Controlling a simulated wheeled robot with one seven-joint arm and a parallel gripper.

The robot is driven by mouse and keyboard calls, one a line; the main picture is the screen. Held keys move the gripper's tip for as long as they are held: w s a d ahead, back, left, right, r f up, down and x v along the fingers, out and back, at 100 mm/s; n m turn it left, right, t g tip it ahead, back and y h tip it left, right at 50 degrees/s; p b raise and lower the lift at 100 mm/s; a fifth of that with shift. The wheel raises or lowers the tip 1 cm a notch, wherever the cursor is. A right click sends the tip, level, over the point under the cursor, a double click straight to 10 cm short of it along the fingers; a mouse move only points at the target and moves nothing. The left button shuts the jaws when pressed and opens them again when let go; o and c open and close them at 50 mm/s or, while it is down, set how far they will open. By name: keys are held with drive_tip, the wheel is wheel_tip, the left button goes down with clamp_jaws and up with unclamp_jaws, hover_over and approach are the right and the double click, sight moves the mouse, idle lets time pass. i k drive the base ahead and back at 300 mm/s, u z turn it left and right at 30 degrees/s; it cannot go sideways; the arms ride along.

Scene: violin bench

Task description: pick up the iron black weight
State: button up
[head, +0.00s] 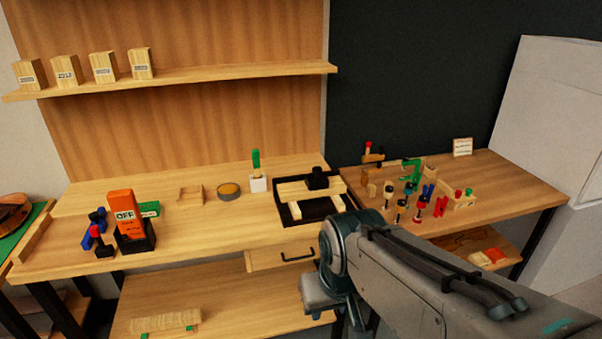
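A small black block-like object (317,178), which looks like the iron black weight, sits on pale wooden strips in a black tray (291,219) on the bench. It stands at the tray's back right, and its fine shape is too small to tell. My arm comes in from the lower right and bends down in front of the bench's front edge, below and to the right of the tray. My gripper's fingers do not show. Nothing touches the black object from above.
Clamps crowd the right table (500,190). A shelf (190,77) runs above. The bench front left of the tray is clear.

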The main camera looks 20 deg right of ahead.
sight(317, 179)
drive_tip(key=z, duration=0.5)
drive_tip(key=k, duration=0.55)
drive_tip(key=u, duration=0.3)
drive_tip(key=i, duration=0.6)
drive_tip(key=u, duration=0.55)
drive_tip(key=i, duration=0.55)
drive_tip(key=z, duration=0.8)
drive_tip(key=i, duration=0.55)
drive_tip(key=z, duration=0.7)
